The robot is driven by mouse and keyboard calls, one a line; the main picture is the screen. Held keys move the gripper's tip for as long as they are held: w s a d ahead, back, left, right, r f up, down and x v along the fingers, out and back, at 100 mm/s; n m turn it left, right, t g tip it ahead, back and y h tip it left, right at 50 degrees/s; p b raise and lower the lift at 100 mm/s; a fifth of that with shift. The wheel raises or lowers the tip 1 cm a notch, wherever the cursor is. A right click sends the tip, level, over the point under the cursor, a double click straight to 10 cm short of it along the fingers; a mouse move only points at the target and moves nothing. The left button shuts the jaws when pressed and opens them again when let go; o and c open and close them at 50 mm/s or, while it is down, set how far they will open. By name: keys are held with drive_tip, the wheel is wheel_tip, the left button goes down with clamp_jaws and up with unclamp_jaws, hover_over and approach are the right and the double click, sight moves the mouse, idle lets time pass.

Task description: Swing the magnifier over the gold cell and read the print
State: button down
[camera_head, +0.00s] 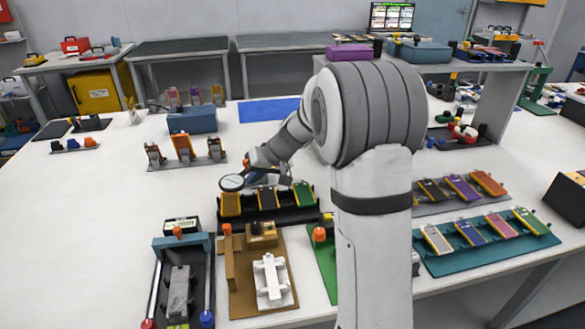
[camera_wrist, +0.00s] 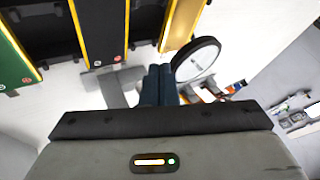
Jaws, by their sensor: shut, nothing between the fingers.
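The magnifier (camera_head: 232,182) has a round, dark-rimmed lens, which appears just behind and above the gold cell (camera_head: 231,204) in the head view. The gold cell leans at the left end of a black rack (camera_head: 283,219), beside a dark cell (camera_head: 267,199) and a green cell (camera_head: 303,194). In the wrist view the lens (camera_wrist: 198,60) is right of my gripper (camera_wrist: 158,72), close to the fingertips; I cannot tell if they touch. The gold cell (camera_wrist: 184,22) is above the lens there. My gripper is shut and empty. The print cannot be read.
A brown fixture (camera_head: 285,305) with a white part and a dark fixture with a teal bar (camera_head: 183,243) stand in front. A teal tray (camera_head: 470,262) of several cells is at right. A blue box (camera_head: 192,120) is behind.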

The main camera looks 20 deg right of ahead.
drive_tip(key=shift+d, duration=0.25)
drive_tip(key=d, duration=0.1)
drive_tip(key=d+b, duration=0.1)
drive_tip(key=s+d+r, duration=0.1)
drive_tip(key=d, duration=0.1)
drive_tip(key=shift+b, duration=0.4)
drive_tip(key=s+a+v, duration=0.1)
drive_tip(key=v, duration=0.8)
drive_tip(key=s+a+r+h+p, duration=0.1)
drive_tip(key=s+h+p, duration=0.1)
drive_tip(key=s, duration=0.7)
drive_tip(key=s+a+r+g+h+p, duration=0.1)
drive_tip(key=s+p, duration=0.3)
drive_tip(key=s, duration=0.5)
drive_tip(key=s+a+m+g+h+p, duration=0.1)
drive_tip(key=s+h+p, duration=0.1)
drive_tip(key=s, duration=0.7)
drive_tip(key=shift+s+a+r+h+p, duration=0.25)
drive_tip(key=shift+s+r+h+p, duration=0.15)
drive_tip(key=shift+p, duration=0.3)
drive_tip(key=c, duration=2.2)
unclamp_jaws()
drive_tip(key=shift+w, duration=0.1)
